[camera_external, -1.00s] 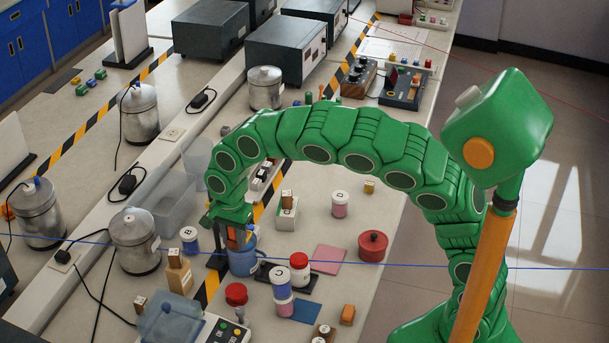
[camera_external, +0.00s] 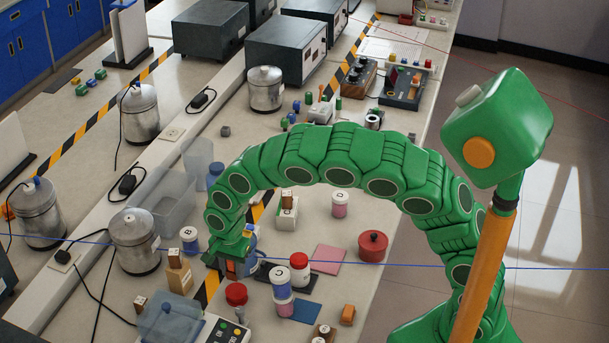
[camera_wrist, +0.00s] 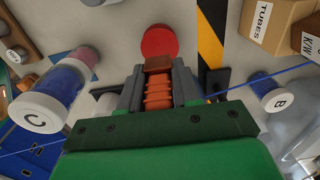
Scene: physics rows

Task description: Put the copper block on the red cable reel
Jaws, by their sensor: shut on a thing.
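My gripper (camera_wrist: 158,88) is shut on a reddish-brown block, the copper block (camera_wrist: 159,62), whose end shows between the fingertips in the wrist view. In the external view my gripper (camera_external: 232,264) is low over the bench, beside a blue container that it partly hides. The block is barely visible there, as a small orange patch. A round red piece with a small hub on top, which looks like the red cable reel (camera_external: 372,245), stands on the bench to the right, well apart from my gripper.
A pink mat (camera_external: 328,259) lies left of the reel. An orange block (camera_external: 347,315) is nearer the front.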

